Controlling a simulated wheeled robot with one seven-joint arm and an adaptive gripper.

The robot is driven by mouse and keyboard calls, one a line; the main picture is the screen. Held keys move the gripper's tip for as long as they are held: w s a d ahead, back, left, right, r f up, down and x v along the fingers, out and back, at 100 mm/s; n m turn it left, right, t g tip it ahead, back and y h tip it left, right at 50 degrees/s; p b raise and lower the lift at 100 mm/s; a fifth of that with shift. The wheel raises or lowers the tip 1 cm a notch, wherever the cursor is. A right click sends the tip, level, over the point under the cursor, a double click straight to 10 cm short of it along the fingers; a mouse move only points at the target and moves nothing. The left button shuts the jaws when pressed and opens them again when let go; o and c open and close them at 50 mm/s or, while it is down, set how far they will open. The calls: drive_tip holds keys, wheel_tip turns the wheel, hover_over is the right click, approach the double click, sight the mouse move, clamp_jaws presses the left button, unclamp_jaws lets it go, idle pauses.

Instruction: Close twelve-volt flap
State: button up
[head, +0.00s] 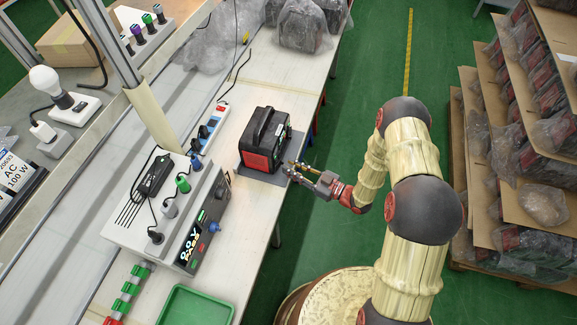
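The power station (257,158), a black and red box with a carry handle on top, stands on a grey mat (262,178) on the workbench. Its front panel faces right, toward my arm, and is seen at a steep angle. The twelve-volt flap is too small and too hidden to make out. My gripper (289,169) is at the lower front of the power station, close to its panel; I cannot tell whether it touches. The fingers are small here, and their opening cannot be judged.
Left of the power station are a power strip (211,123) and a grey test unit (187,222) with plugs and a lit display. A green tray (196,306) lies in front. Plastic-wrapped units (303,25) stand at the back. Shelves of wrapped goods (497,120) are at right.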

drive_tip(key=shift+x, duration=0.85)
drive_tip(key=shift+c, duration=1.4)
clamp_jaws()
